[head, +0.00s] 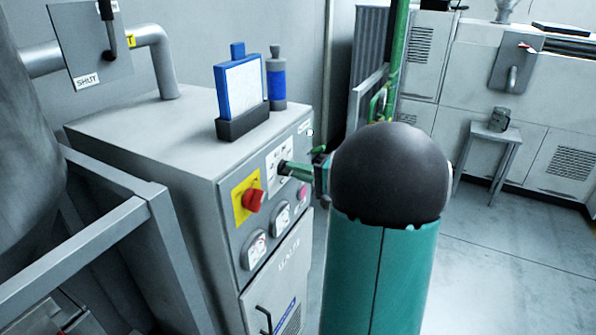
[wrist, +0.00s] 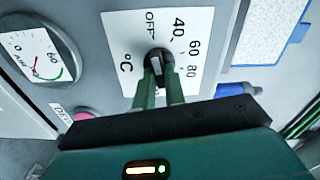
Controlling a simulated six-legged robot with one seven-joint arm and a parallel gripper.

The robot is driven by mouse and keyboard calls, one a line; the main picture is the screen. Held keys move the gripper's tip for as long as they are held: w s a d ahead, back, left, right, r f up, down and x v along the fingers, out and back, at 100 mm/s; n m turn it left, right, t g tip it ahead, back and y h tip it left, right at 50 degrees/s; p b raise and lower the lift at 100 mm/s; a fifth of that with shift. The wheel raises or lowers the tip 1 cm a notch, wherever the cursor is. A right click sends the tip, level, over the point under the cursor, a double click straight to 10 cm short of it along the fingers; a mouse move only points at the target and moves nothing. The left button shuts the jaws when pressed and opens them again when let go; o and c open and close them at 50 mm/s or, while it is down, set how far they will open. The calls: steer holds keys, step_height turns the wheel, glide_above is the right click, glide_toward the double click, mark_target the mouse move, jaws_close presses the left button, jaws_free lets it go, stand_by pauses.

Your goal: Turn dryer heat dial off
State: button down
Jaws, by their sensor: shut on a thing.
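The heat dial (wrist: 157,53) is a small dark knob on a white scale plate (wrist: 125,35) marked OFF, 40, 60, 80 and °C. In the wrist view a pale face of the knob shows between my fingers; I cannot tell which mark it points to. My gripper (wrist: 158,75) is shut on the dial, with one green finger on each side.
The grey cabinet (head: 130,125) has a red knob (head: 254,199) on a yellow plate, gauges (head: 281,218) and a pink button (head: 303,191) close to the dial. A blue-framed board (head: 241,88) and a blue bottle (head: 276,80) stand on top.

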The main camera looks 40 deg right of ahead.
stand_by(0.3)
steer(key=c, duration=1.5)
jaws_free()
steer(key=shift+o, duration=0.2)
steer(key=shift+s, duration=0.1)
steer(key=v, duration=1.3)
steer(key=shift+s, duration=0.3)
